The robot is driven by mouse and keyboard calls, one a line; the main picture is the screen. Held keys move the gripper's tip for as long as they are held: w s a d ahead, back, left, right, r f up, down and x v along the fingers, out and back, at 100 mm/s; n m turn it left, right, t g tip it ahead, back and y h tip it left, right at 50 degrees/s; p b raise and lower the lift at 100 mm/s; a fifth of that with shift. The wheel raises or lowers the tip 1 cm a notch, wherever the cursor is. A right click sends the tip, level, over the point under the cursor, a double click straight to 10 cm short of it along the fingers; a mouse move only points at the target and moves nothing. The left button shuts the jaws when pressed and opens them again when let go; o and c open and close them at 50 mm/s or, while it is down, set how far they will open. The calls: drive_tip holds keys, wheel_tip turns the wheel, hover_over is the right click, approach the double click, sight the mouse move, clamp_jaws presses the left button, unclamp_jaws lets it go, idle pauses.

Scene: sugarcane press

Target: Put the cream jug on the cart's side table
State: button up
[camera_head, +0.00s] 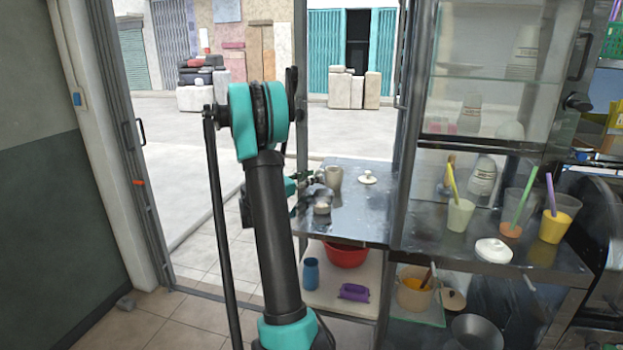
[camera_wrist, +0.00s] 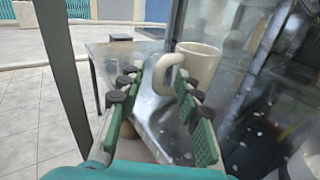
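The cream jug (camera_head: 333,178) stands upright on the metal side table (camera_head: 358,219), near its far left side. In the wrist view the cream jug (camera_wrist: 205,63) shows its handle facing me, and it appears to rest on the table top (camera_wrist: 107,58). My gripper (camera_wrist: 158,82) is open, with green-padded fingers apart. The handle is just beyond and between the fingertips, close to the right one; I cannot tell whether they touch. In the head view my gripper (camera_head: 308,184) is at the table's left edge, partly hidden by my arm.
A metal post and the glass cabinet (camera_head: 480,90) bound the table's right side. A red basin (camera_head: 346,255) is on the shelf below. Open floor lies left.

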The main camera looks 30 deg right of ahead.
drive_tip(key=s+a, duration=0.1)
drive_tip(key=a, duration=1)
drive_tip(key=shift+a, duration=0.4)
idle(0.6)
